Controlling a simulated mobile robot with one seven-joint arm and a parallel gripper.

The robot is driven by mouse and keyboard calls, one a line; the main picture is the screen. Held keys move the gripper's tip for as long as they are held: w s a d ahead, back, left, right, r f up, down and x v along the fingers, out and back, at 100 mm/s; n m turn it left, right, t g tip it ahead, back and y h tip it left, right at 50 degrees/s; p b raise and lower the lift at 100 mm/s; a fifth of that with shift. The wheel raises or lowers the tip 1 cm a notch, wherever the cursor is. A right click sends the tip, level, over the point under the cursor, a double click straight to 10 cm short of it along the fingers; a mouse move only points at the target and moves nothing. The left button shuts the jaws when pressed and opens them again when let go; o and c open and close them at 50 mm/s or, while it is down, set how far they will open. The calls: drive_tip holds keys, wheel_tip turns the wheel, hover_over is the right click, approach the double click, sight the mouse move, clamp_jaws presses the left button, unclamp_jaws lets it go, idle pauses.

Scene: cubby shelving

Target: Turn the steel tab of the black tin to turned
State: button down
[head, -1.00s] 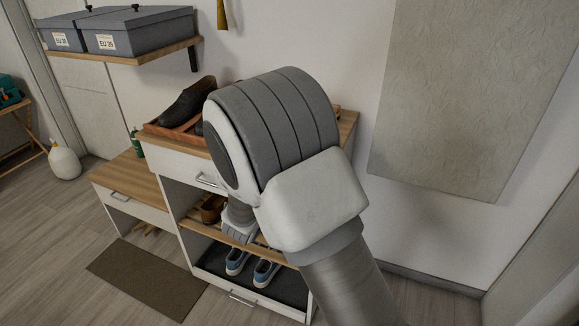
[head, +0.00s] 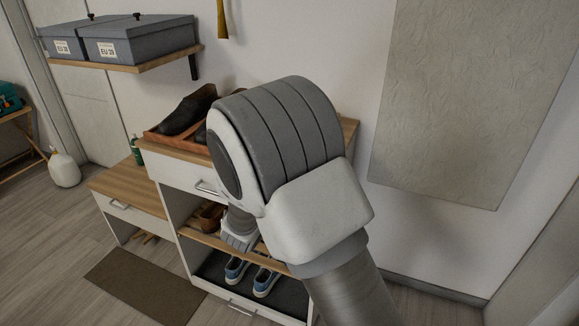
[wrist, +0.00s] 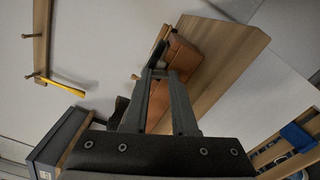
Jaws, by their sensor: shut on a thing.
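In the wrist view my gripper (wrist: 160,73) has its two fingers close together at a small dark round-edged thing (wrist: 158,52), which looks like the black tin seen nearly edge-on. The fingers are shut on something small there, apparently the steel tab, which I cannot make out. The tin's lid and the tab's angle are hidden. An orange-brown tray (wrist: 182,60) lies just behind and right of the fingertips. In the head view my arm covers the fingertips and the tin.
The tray (head: 165,138) holds dark shoes (head: 188,110) on the cabinet's wooden top. Blue sneakers (head: 265,277) stand on a lower shelf. Grey boxes (head: 150,42) sit on a wall shelf. A lower bench (head: 130,183) stands left, with a brown mat (head: 143,282) on the floor.

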drive_tip(key=shift+s+f, duration=0.15)
drive_tip(key=shift+f, duration=0.25)
drive_tip(key=c, duration=0.7)
unclamp_jaws()
drive_tip(key=shift+c, duration=0.2)
drive_tip(key=shift+o, duration=0.3)
drive_tip(key=shift+r, duration=0.3)
drive_tip(key=p+v, duration=0.2)
drive_tip(key=v, duration=1.5)
drive_tip(key=shift+s+a, duration=0.1)
